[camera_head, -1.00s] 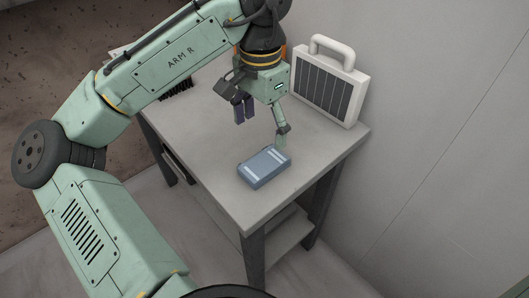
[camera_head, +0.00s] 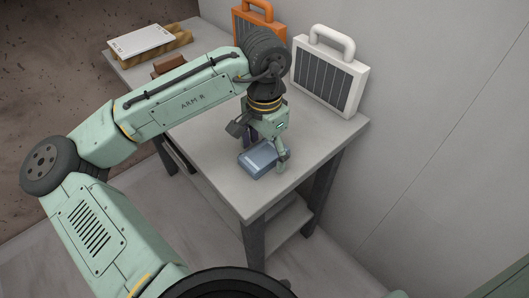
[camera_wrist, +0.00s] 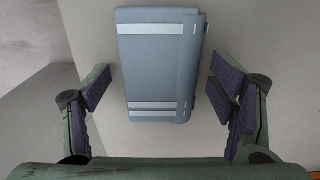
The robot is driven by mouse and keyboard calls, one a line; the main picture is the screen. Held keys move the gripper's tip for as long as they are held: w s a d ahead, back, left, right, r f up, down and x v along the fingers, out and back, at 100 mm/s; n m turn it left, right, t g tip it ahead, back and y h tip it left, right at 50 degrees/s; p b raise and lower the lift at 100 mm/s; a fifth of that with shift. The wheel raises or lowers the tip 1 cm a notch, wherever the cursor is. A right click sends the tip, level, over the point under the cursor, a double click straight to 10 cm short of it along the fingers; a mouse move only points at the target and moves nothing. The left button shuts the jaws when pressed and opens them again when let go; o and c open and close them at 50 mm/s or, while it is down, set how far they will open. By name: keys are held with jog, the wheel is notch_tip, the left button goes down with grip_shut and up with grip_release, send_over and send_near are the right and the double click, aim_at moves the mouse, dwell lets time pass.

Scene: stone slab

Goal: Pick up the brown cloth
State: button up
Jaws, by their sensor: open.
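A blue-grey folded cloth-like bundle with pale stripes (camera_head: 258,160) lies on the slab-topped table, near its front corner. It fills the upper middle of the wrist view (camera_wrist: 155,65). No clearly brown cloth shows; a brown item (camera_head: 168,65) is partly hidden behind my arm, and I cannot tell what it is. My gripper (camera_head: 266,156) is open and low at the blue-grey bundle. In the wrist view its dark padded fingers (camera_wrist: 160,80) stand on either side of the bundle, with a gap on both sides. Nothing is held.
The grey table (camera_head: 225,187) has bare space around the bundle. A white-framed panel case (camera_head: 328,77) and an orange one (camera_head: 250,22) stand along the wall. The wall closes off the right.

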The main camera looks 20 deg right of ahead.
aim_at(269, 153)
jog(key=shift+c, duration=0.4)
jog(key=c, duration=1.2)
jog(key=shift+r, duration=0.5)
jog(key=shift+s+d+r+b, duration=0.2)
jog(key=shift+s+r+b, duration=0.1)
jog(key=shift+r, duration=0.35)
jog(key=shift+s+d+r+b, duration=0.15)
jog(key=shift+r+b, duration=0.15)
jog(key=shift+r, duration=0.3)
jog(key=s+d, duration=0.2)
jog(key=s, duration=0.2)
jog(key=s+d+r+b, duration=0.1)
jog(key=s+d, duration=0.2)
jog(key=s, duration=0.1)
jog(key=s+d+b, duration=0.1)
jog(key=s+d, duration=0.2)
jog(key=s, duration=0.1)
jog(key=shift+s+d+r, duration=0.1)
jog(key=shift+s+r, duration=0.1)
jog(key=shift+r, duration=0.1)
jog(key=o, duration=0.7)
jog(key=c, duration=0.6)
